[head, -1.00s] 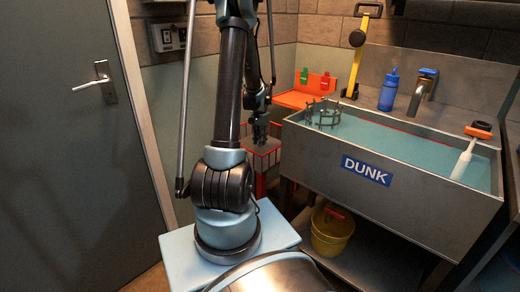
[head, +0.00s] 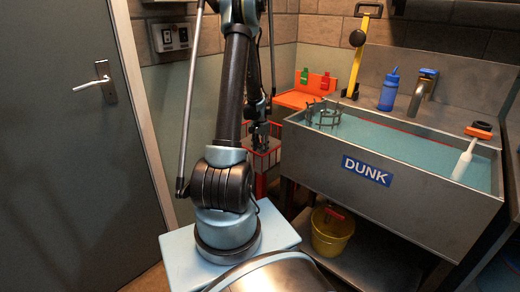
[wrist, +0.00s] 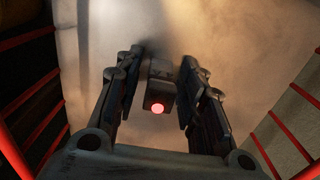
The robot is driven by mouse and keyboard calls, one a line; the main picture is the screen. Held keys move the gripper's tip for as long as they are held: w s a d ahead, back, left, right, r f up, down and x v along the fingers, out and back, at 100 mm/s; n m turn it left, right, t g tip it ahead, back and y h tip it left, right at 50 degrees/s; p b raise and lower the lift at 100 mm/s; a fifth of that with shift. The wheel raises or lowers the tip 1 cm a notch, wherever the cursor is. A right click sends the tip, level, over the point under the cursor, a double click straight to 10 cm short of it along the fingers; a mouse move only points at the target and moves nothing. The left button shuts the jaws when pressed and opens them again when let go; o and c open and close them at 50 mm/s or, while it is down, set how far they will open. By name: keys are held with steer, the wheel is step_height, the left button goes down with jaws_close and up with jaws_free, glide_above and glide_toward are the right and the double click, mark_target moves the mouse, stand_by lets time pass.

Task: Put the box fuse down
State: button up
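The box fuse (wrist: 160,85) is a small dark grey box with a glowing red round light on its near end. In the wrist view it sits between the two fingers of my gripper (wrist: 163,62), near their tips. The fingers stand close on both sides of it; I cannot tell whether they press on it or stand slightly apart. In the head view my gripper (head: 260,137) reaches down into a red-framed basket (head: 268,162); the fuse cannot be made out there. Whether the fuse touches the pale surface below is unclear.
Red bars rise close on both sides of my gripper in the wrist view. To the right stands a sink (head: 310,150) labelled DUNK, holding a grey ring-shaped rack (head: 323,116). A yellow bucket (head: 331,235) stands below the sink.

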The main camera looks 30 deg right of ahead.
mark_target(259, 143)
stand_by(0.3)
step_height(259, 143, up, 12)
steer(key=shift+f, duration=0.15)
steer(key=shift+a+r, duration=0.3)
steer(key=shift+r, duration=0.15)
steer(key=s+a+r+n+t, duration=0.1)
steer(key=s+a+r+n, duration=0.3)
steer(key=a, duration=0.7)
steer(key=s+a+r+n, duration=0.3)
steer(key=s+a+r, duration=0.25)
steer(key=a, duration=0.55)
steer(key=s+a+f+n, duration=0.2)
steer(key=s+a+n, duration=0.1)
steer(key=s+a, duration=0.3)
steer(key=s+a+f+n+t, duration=0.1)
steer(key=s+a+f+n, duration=0.2)
steer(key=s+a, duration=0.3)
steer(key=s+n, duration=0.1)
steer(key=s, duration=0.4)
steer(key=shift+s+a+f, duration=0.2)
steer(key=shift+s+a, duration=0.1)
steer(key=shift+a, duration=0.05)
